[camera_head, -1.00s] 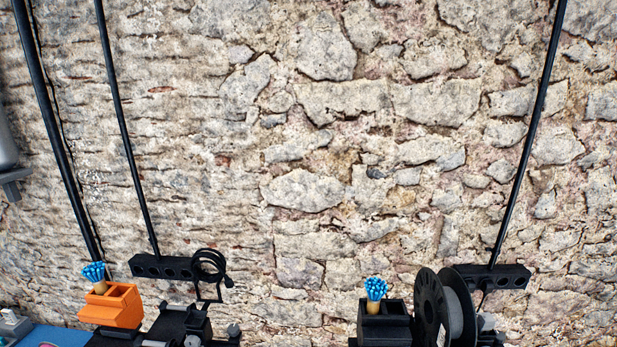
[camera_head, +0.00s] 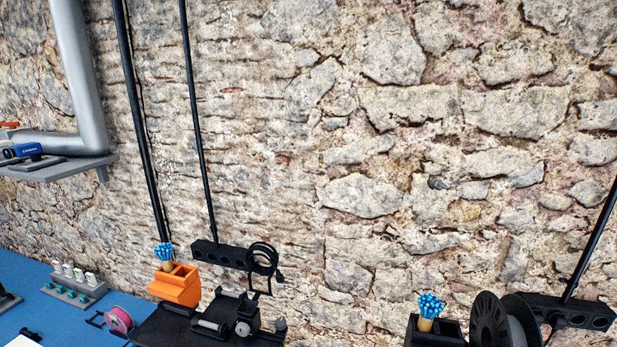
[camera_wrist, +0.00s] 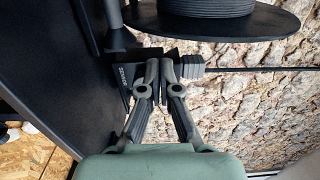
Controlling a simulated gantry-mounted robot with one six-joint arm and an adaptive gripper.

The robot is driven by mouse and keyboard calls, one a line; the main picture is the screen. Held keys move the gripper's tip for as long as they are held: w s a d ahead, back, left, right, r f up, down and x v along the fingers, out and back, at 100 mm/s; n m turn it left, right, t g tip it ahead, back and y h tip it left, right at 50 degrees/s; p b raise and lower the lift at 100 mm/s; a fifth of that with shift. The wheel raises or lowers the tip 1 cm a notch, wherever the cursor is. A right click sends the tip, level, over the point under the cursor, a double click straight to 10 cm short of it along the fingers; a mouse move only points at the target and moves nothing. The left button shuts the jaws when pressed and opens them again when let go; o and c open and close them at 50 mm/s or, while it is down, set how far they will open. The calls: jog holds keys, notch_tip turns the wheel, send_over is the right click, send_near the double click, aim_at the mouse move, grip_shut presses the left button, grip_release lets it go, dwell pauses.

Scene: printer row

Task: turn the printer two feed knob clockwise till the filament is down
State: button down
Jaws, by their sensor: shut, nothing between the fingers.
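My gripper (camera_wrist: 164,75) shows only in the wrist view, with its two dark fingers together and nothing visible between them. Its fingertips are right by a grey ribbed knob (camera_wrist: 190,67) at the end of a small black block; I cannot tell whether they touch it. A large black spool (camera_wrist: 235,25) fills the top of the wrist view. In the head view, a black spool (camera_head: 490,322) stands at the bottom right, cut off by the frame. I cannot tell which machine is printer two.
In the head view, a black machine with grey rollers (camera_head: 230,325) stands at bottom centre-left, beside an orange box (camera_head: 175,284). A blue bench (camera_head: 25,275) carries a bottle rack (camera_head: 75,285) and a pink spool (camera_head: 119,320). A grey shelf (camera_head: 70,169) juts out at left.

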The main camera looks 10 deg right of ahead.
jog(key=p+v, duration=0.1)
jog(key=v, duration=0.4)
jog(key=shift+s+a, duration=0.1)
jog(key=shift+a, duration=0.1)
jog(key=f+b, duration=0.2)
jog(key=f, duration=0.1)
jog(key=shift+s, duration=0.25)
jog(key=b+x, duration=0.2)
jog(key=x, duration=0.4)
jog(key=shift+w+d, duration=0.1)
jog(key=shift+w, duration=0.15)
